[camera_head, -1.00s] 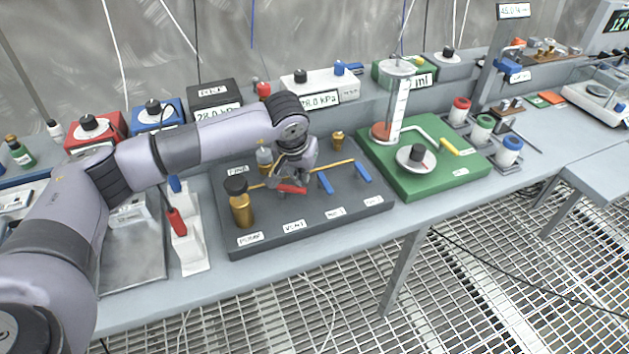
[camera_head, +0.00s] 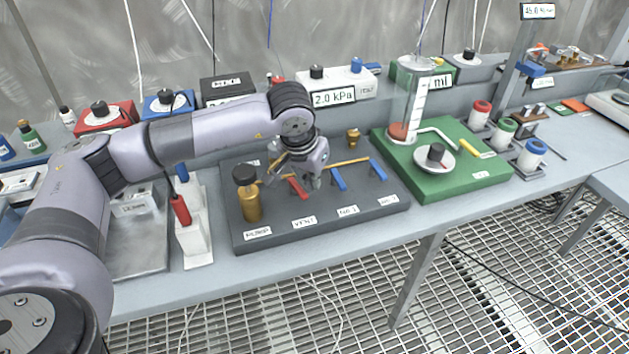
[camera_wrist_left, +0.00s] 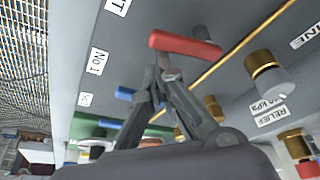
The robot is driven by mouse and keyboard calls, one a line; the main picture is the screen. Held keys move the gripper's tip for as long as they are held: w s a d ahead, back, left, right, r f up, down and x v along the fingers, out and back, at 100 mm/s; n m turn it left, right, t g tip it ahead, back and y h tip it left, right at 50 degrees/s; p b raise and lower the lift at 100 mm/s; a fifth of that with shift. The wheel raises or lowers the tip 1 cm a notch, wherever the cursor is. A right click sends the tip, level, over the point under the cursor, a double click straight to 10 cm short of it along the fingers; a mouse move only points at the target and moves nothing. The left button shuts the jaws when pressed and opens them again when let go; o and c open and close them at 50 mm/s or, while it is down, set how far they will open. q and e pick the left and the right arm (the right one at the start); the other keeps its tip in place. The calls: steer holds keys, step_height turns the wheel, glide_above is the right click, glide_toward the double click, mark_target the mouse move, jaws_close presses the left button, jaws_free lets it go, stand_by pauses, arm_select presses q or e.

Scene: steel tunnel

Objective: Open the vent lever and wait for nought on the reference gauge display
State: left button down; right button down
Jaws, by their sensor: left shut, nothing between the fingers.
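The red vent lever (camera_head: 298,188) is on the dark manifold board (camera_head: 375,205), behind the VENT label. It points toward the front edge, much like the two blue levers to its right. It also shows in the left wrist view (camera_wrist_left: 185,44), lying across the line of the brass pipe. My left gripper (camera_head: 314,182) is shut and empty, just right of the red lever; in the wrist view its tips (camera_wrist_left: 160,78) are close to the lever's base. I cannot tell whether they touch. The gauge display (camera_head: 334,98) at the back reads 2.0 kPa. My right gripper is not in view.
Two blue levers (camera_head: 339,179) (camera_head: 378,169) sit to the right. A green board (camera_head: 470,180) with a clear cylinder (camera_head: 408,110) stands beyond them. The bench strip in front of the manifold is clear.

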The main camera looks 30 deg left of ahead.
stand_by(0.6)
arm_select(q)
steer(key=v, duration=1.2)
steer(key=shift+s, duration=0.1)
